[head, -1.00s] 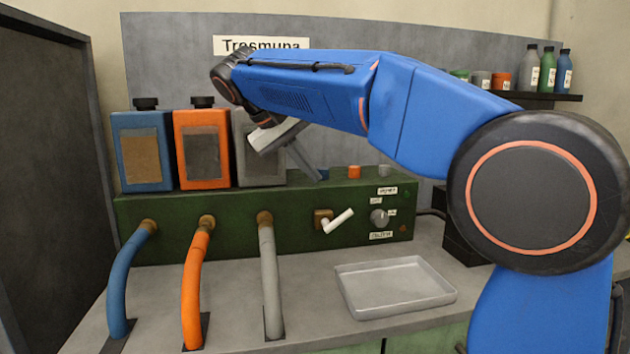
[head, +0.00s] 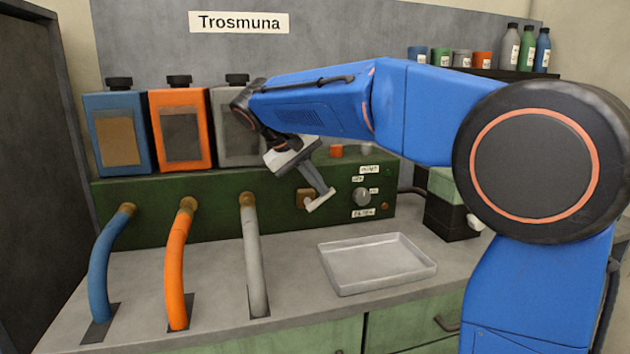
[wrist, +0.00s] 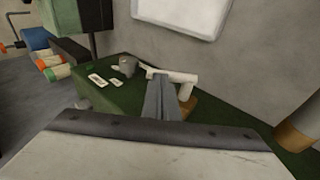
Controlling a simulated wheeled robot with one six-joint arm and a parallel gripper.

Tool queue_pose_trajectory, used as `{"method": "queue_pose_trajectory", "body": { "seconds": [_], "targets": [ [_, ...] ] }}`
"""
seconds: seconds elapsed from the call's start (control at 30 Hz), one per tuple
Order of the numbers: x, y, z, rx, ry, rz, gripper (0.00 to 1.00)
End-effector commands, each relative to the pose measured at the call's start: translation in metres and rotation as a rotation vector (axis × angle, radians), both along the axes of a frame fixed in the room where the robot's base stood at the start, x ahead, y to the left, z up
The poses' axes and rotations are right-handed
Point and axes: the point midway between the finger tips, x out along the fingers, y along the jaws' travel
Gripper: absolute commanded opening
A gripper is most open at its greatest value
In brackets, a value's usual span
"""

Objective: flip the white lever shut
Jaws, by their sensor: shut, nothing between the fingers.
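The white lever (head: 321,201) sits on a brass fitting (head: 305,198) on the front of the green panel (head: 220,180). It slants up to the right, and my fingers partly cover it in the head view. My gripper (head: 325,191) is shut and empty, its fingertips at the lever. In the wrist view the shut fingers (wrist: 158,95) point at the white lever (wrist: 184,77), which shows on both sides of them. I cannot tell whether they touch it.
A pale tray (head: 378,264) lies on the bench below the lever. A grey knob (head: 362,197) is right of the lever. Blue (head: 106,265), orange (head: 175,265) and grey (head: 254,265) hoses run down at left. Coloured canisters stand on the panel.

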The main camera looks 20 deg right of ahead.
Motion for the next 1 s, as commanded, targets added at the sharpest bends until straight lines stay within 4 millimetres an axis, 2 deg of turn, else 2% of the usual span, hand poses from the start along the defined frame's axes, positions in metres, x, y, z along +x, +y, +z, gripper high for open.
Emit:
{"method": "queue_pose_trajectory", "body": {
  "seconds": [0.47, 1.0],
  "targets": [
    [0.000, -0.003, 0.000, 0.035, -0.001, -0.001, 0.00],
    [0.000, -0.027, -0.011, 0.399, -0.003, -0.006, 0.00]
  ]
}}
